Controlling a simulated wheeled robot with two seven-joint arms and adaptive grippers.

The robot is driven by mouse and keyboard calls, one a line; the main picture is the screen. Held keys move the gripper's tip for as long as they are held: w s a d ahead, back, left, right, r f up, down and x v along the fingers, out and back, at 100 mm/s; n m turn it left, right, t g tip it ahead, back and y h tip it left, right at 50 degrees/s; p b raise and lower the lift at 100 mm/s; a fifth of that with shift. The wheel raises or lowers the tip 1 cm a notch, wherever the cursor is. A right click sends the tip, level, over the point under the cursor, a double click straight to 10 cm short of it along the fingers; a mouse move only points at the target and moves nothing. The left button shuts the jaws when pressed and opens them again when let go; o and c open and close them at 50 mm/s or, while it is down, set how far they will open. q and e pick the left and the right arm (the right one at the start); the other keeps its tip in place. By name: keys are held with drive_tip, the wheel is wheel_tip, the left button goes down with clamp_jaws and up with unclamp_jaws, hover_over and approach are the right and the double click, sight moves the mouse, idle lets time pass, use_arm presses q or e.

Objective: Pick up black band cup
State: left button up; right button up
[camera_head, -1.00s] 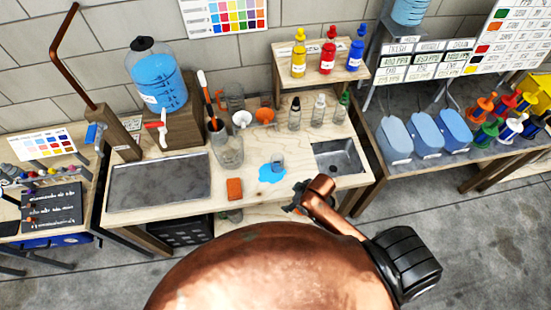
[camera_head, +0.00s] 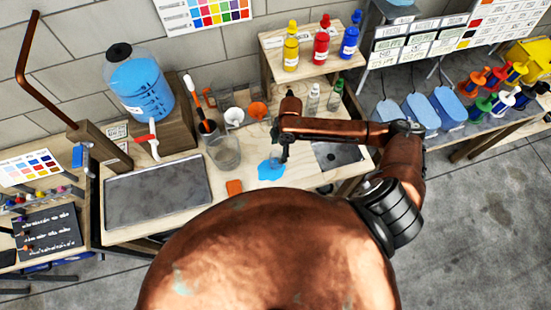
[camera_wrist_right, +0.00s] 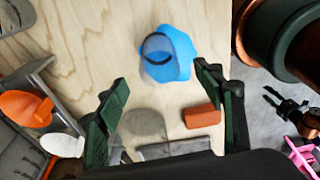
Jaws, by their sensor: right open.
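The black band cup (camera_wrist_right: 158,55), a small clear cup with a dark band, stands at the blue puddle (camera_wrist_right: 184,68) in the right wrist view. My right gripper (camera_head: 279,155) is above the table by the puddle. In the wrist view its green-padded fingers (camera_wrist_right: 160,76) are spread, with the cup beyond the tips, roughly between them. The gripper is open and empty.
An orange sponge (camera_head: 234,187) lies front left of the puddle. A larger clear jar (camera_head: 224,152) stands to its left. Small bottles (camera_head: 313,98) stand behind, below a shelf with paint bottles (camera_head: 321,45).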

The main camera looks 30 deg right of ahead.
sight(276, 156)
drive_tip(key=shift+w+a+f, duration=0.1)
drive_tip(key=shift+a+f, duration=0.05)
drive_tip(key=shift+f, duration=0.4)
drive_tip(key=shift+a+f, duration=0.15)
drive_tip(key=shift+f, duration=0.35)
wheel_tip(276, 156, down, 2)
drive_tip(key=shift+w+a+f+p, duration=0.15)
drive_tip(key=shift+f+p, duration=0.1)
drive_tip(key=shift+p, duration=0.25)
drive_tip(key=shift+f, duration=0.55)
drive_tip(key=shift+c, duration=1.3)
drive_tip(key=c, duration=0.5)
use_arm(q)
drive_tip(key=shift+s+r, duration=0.5)
drive_tip(key=shift+s, duration=0.35)
use_arm(e)
drive_tip(key=c, duration=0.3)
